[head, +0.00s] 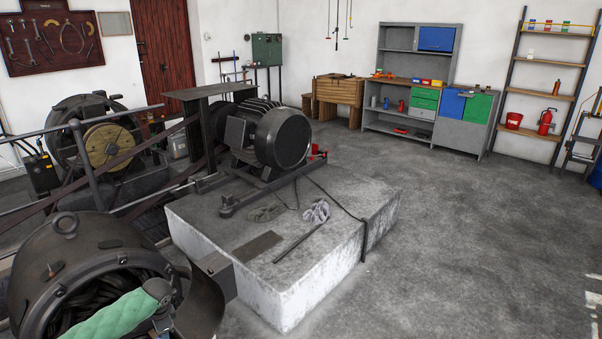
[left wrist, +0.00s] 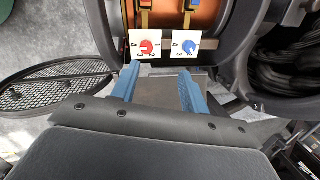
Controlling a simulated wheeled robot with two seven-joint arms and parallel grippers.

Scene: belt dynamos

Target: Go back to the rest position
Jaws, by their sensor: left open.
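My left gripper (left wrist: 157,92) shows in the left wrist view as two blue fingers set apart, with nothing held between them. Beyond the fingertips is an open housing with a copper-coloured inside (left wrist: 165,17). Two white cards sit there side by side, one with a red symbol (left wrist: 146,44) and one with a blue symbol (left wrist: 186,45). The fingertips overlap the cards' lower area in the picture; I cannot tell whether they touch anything. In the head view I cannot make out the left gripper's fingers. My right gripper is in neither view.
An open dynamo housing (head: 45,270) stands close at the lower left. A round mesh cover (left wrist: 55,85) hangs left of the fingers. A large motor (head: 270,135) stands on a concrete block (head: 300,285). A workbench (head: 410,85) and shelves (head: 545,92) line the back. Floor at right is clear.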

